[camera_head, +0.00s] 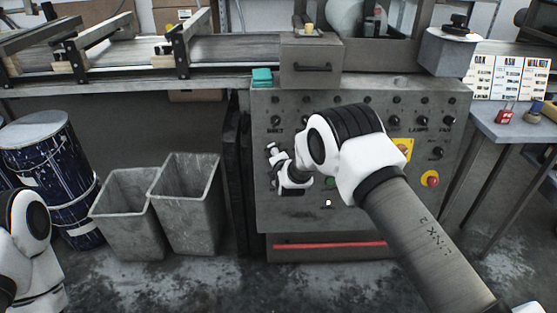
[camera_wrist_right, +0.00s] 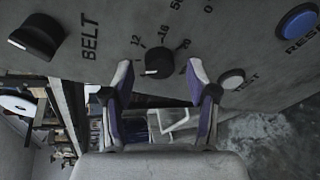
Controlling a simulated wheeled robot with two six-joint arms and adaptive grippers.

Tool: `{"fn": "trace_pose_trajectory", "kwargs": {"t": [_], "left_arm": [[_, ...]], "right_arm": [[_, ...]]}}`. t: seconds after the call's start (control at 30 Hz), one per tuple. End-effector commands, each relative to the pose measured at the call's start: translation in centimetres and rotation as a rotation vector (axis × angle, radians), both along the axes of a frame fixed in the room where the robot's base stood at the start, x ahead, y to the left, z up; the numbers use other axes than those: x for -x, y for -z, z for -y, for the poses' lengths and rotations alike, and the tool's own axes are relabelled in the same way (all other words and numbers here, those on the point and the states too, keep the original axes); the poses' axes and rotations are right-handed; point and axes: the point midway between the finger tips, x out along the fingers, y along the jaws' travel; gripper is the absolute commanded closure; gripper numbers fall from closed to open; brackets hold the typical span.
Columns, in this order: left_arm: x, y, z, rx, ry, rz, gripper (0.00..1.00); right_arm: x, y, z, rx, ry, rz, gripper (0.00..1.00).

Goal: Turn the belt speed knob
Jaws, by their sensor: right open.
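On the grey control panel (camera_head: 300,214), a small black knob (camera_wrist_right: 158,62) with a numbered dial sits between my right gripper's fingertips in the right wrist view. A larger black knob (camera_wrist_right: 38,35) is at its upper left, with the word BELT printed between the two. My right gripper (camera_wrist_right: 160,76) is open, one finger on each side of the small knob, with gaps visible; I cannot tell how far its tips are from the panel. In the head view, my right gripper (camera_head: 272,153) is at the panel's left side and hides the small knob. My left gripper is out of view.
A blue RESET button (camera_wrist_right: 298,20) and a pale TEST button (camera_wrist_right: 232,78) lie right of the small knob. A red button (camera_head: 430,179) is on the panel's right. Two grey bins (camera_head: 128,215) and a blue drum (camera_head: 62,195) stand left. The conveyor (camera_head: 120,55) runs behind.

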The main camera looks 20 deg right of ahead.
Motion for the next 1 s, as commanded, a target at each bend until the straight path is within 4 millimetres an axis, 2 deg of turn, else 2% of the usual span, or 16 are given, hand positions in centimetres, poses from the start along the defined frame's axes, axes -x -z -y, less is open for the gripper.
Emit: {"fn": "trace_pose_trajectory", "kwargs": {"t": [0.17, 0.4, 0.53, 0.67, 1.0], "left_arm": [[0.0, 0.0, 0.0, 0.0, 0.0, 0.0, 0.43], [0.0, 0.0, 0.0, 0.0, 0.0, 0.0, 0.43], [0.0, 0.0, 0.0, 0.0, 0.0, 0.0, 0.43], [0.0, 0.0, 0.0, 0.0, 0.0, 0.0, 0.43], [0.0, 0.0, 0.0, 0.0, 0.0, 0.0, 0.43]], "right_arm": [[2.5, -0.9, -0.4, 0.002, -0.002, -0.002, 0.42], [8.3, -2.7, -1.0, 0.002, -0.002, -0.003, 0.42], [10.4, -3.4, -1.3, 0.002, -0.002, -0.003, 0.42], [11.1, -3.6, -1.3, 0.001, -0.001, 0.0, 0.42], [11.1, -3.6, -1.3, 0.001, -0.001, 0.0, 0.42]]}}
